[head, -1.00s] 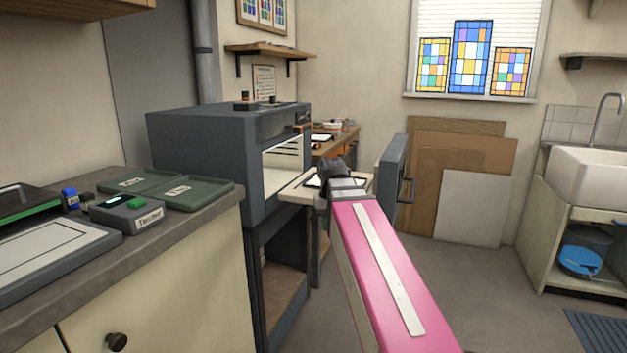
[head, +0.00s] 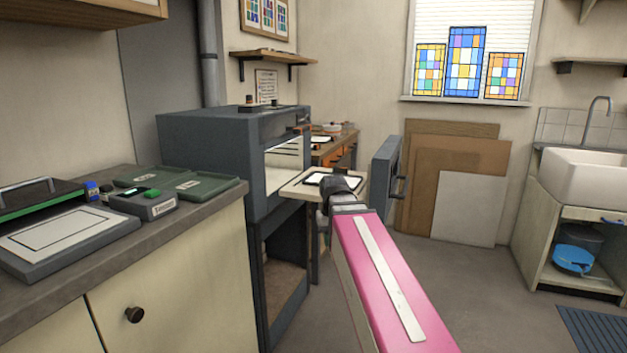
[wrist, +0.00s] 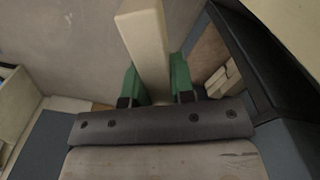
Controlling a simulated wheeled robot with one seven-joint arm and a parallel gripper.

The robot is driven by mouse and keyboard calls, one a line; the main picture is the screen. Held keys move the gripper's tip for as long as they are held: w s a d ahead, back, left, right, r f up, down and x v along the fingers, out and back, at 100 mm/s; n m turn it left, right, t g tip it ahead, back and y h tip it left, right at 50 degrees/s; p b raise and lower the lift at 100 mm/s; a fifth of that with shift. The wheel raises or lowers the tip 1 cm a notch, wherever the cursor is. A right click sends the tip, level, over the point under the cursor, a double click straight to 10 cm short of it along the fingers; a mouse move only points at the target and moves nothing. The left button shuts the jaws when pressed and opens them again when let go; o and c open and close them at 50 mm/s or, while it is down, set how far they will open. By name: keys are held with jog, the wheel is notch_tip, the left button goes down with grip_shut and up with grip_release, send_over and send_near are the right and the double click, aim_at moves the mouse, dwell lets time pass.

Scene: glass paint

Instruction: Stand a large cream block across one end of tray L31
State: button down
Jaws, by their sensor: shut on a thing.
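My gripper (wrist: 155,88) has green fingertips shut on both sides of a long cream block (wrist: 147,42), which points away from the wrist in the wrist view. In the head view my pink arm reaches forward and the block cannot be made out. Two flat green trays lie on the left counter in the head view, a back tray (head: 150,175) and a front tray (head: 208,187), both labelled. I cannot read their labels well enough to tell which is L31. My gripper is apart from both trays.
A grey kiln (head: 215,150) with its door (head: 384,175) open stands beyond the counter (head: 170,245). A small tester (head: 142,204) and a light panel (head: 60,240) sit near the trays. Pale blocks (wrist: 222,80) show below right in the wrist view.

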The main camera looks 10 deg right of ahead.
jog(key=shift+r, duration=2.2)
jog(key=shift+w, duration=0.1)
